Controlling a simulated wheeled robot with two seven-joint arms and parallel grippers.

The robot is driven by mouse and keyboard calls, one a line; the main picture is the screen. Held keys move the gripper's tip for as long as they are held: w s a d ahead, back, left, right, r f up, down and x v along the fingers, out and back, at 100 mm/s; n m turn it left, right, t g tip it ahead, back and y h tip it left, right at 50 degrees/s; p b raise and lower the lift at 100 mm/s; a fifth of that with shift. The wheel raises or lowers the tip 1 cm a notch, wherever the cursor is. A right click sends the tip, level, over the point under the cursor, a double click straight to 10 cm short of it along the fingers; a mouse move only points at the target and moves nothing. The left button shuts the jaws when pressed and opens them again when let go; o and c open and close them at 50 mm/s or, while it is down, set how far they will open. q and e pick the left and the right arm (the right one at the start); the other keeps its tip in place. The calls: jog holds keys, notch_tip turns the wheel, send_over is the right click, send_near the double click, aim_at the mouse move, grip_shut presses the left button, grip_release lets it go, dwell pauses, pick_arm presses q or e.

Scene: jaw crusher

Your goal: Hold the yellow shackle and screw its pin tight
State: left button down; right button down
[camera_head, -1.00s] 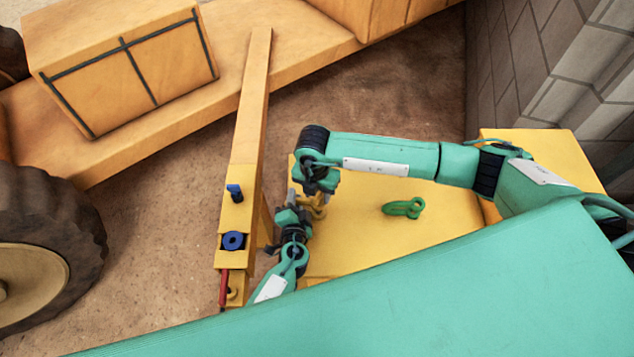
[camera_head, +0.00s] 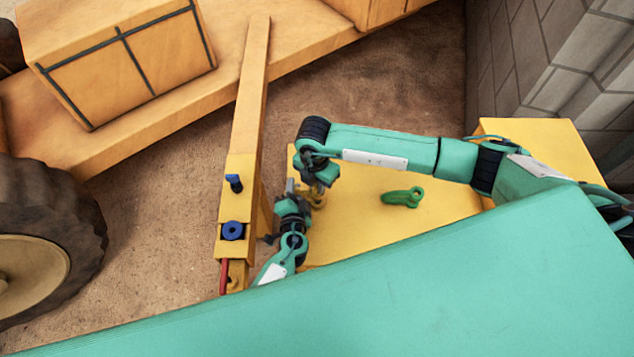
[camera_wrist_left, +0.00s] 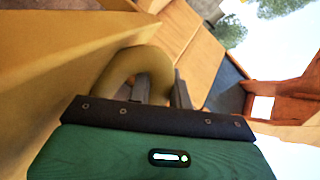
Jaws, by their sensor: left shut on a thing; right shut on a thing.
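The yellow shackle (camera_head: 319,197) is at the left end of the yellow table, mostly hidden by my grippers in the head view. In the left wrist view its curved bow (camera_wrist_left: 133,68) rises between the fingers of my left gripper (camera_wrist_left: 160,88), which is shut on it. My left gripper (camera_head: 292,198) comes up from below in the head view. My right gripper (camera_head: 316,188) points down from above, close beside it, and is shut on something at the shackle. The pin cannot be made out clearly, so I cannot tell how far in it sits.
A green shackle-like piece (camera_head: 402,197) lies on the yellow table (camera_head: 440,222), whose middle is otherwise clear. A large wheel (camera_head: 50,230) is farther left.

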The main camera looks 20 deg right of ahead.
pick_arm(q)
jog(key=shift+s+a+f, duration=0.1)
jog(key=shift+a+f, duration=0.05)
jog(key=shift+f, duration=0.2)
pick_arm(e)
jog(key=shift+s+d+f+m, duration=0.1)
jog(key=shift+s+f+m, duration=0.05)
jog(key=shift+m, duration=1.05)
jog(key=m, duration=0.2)
jog(key=shift+s+f+m, duration=0.15)
jog(key=shift+m, duration=0.15)
pick_arm(q)
jog(key=shift+a, duration=0.1)
pick_arm(e)
jog(key=shift+s+d+m, duration=0.1)
jog(key=shift+m, duration=1)
jog(key=shift+s+m, duration=0.1)
jog(key=shift+m, duration=0.5)
jog(key=c, duration=1.6)
grip_release()
pick_arm(q)
jog(key=shift+r, duration=0.1)
pick_arm(e)
jog(key=shift+o, duration=1.2)
jog(key=shift+d, duration=0.15)
pick_arm(q)
jog(key=shift+r, duration=0.1)
